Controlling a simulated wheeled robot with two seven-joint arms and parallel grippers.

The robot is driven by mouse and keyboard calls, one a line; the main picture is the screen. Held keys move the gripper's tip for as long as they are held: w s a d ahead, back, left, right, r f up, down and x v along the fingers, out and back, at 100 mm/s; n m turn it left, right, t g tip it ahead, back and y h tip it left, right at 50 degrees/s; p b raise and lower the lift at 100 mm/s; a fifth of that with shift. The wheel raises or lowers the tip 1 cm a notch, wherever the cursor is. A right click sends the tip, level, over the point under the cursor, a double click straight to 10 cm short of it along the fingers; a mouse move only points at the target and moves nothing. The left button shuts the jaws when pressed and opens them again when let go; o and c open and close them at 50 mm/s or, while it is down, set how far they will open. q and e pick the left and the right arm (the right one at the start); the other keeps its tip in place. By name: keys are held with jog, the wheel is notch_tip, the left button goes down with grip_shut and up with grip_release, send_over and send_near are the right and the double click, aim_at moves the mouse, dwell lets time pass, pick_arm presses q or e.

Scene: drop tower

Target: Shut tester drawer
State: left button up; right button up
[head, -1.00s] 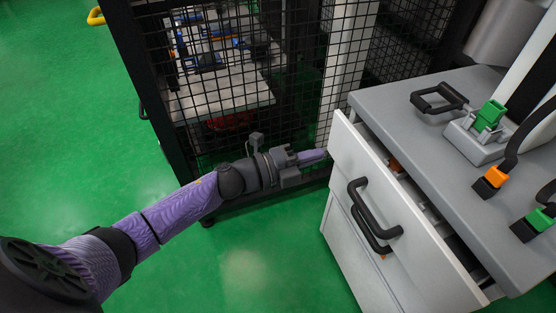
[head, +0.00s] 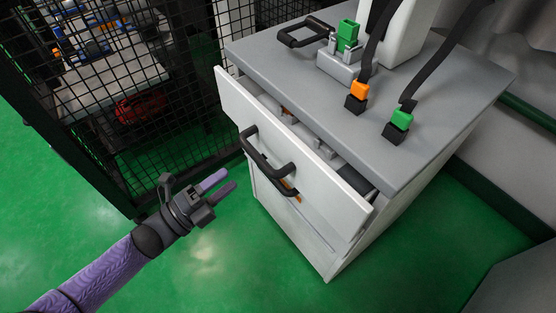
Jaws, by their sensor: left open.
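The tester drawer (head: 290,160) is the top drawer of a grey and white cabinet and stands partly open. Its white front is pulled out from under the grey top, and a few small items show in the gap. A black bar handle (head: 262,163) is on the drawer front. My left gripper (head: 220,185) is open and empty, its two purple fingers apart. It is in front of the cabinet, left of the handle, and appears not to touch the drawer. My right gripper is not in view.
The cabinet top (head: 290,60) carries a green and grey device (head: 345,45), a black handle, and orange (head: 359,91) and green (head: 402,120) buckles on black straps. A black mesh cage (head: 130,90) stands at the left. Green floor (head: 215,260) is free in front.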

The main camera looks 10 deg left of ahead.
aim_at(255, 153)
pick_arm(q)
jog(key=b+x, duration=0.2)
jog(key=x, duration=0.6)
jog(key=shift+w, duration=0.3)
jog(key=shift+r, duration=0.1)
grip_shut()
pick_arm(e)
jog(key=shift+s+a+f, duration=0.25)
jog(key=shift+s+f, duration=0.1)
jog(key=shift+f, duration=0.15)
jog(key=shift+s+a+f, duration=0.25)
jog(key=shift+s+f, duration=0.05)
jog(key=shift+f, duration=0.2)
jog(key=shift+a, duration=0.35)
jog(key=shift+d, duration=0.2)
